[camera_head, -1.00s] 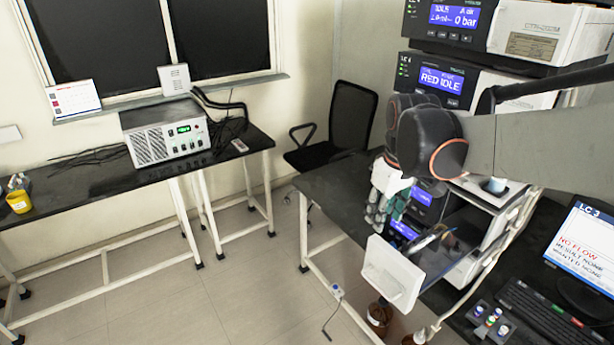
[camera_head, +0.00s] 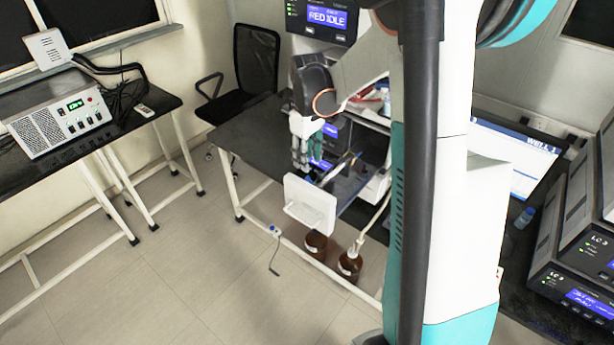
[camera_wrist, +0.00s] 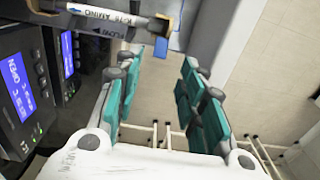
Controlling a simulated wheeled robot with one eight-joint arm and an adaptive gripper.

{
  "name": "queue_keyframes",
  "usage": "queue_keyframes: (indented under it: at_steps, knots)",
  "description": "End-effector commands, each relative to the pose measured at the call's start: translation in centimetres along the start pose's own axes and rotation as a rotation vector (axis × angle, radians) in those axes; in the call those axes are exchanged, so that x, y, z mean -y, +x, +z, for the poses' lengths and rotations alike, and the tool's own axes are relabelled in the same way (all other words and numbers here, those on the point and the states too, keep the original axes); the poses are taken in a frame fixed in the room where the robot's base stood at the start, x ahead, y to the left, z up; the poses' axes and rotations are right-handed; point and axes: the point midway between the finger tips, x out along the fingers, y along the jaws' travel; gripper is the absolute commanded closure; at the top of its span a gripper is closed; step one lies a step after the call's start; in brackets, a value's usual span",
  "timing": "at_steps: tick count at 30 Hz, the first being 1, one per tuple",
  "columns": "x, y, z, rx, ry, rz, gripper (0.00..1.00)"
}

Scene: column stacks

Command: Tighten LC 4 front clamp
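The LC 4 stack shows partly in the head view, with a blue "RED IDLE" screen (camera_head: 327,16) on an upper unit. Lower down, a compartment stands open with its white door panel (camera_head: 310,205) hanging out in front. My gripper (camera_head: 303,163) is beside this opening, above the panel. In the wrist view my gripper (camera_wrist: 160,72) has its teal fingers apart with nothing between them. A white labelled column (camera_wrist: 105,16) lies across the top left, ending at a brown-gold clamp-like piece (camera_wrist: 160,24) with a blue tip. The piece is beyond the fingertips and looks untouched.
Lit module screens (camera_wrist: 18,88) are close on the left of the wrist view. Brown bottles (camera_head: 316,245) stand below the open panel. A black chair (camera_head: 255,60) is behind the bench. LC 3 units (camera_head: 575,255) stand at right. My own column blocks much of the head view.

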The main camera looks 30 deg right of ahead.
Motion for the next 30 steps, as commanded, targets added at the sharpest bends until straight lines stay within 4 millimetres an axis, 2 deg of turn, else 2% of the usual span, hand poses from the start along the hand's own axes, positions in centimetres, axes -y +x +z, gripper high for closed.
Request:
queue_keyframes:
  at_steps: [1, 6, 12, 18, 25, 26, 30]
  knots:
    - [0.0, 1.2, 0.0, 0.000, 0.000, 0.000, 0.63]
    - [0.0, 4.3, 0.0, 0.000, 0.000, 0.000, 0.63]
    - [0.0, 6.7, 0.0, 0.000, 0.000, 0.000, 0.63]
    - [0.0, 7.6, 0.0, 0.000, 0.000, 0.000, 0.63]
    - [0.0, 7.6, 0.0, 0.000, 0.000, 0.000, 0.63]
    - [0.0, 7.6, 0.0, 0.000, 0.000, 0.000, 0.68]
    - [0.0, 7.6, 0.0, 0.000, 0.000, 0.000, 1.00]
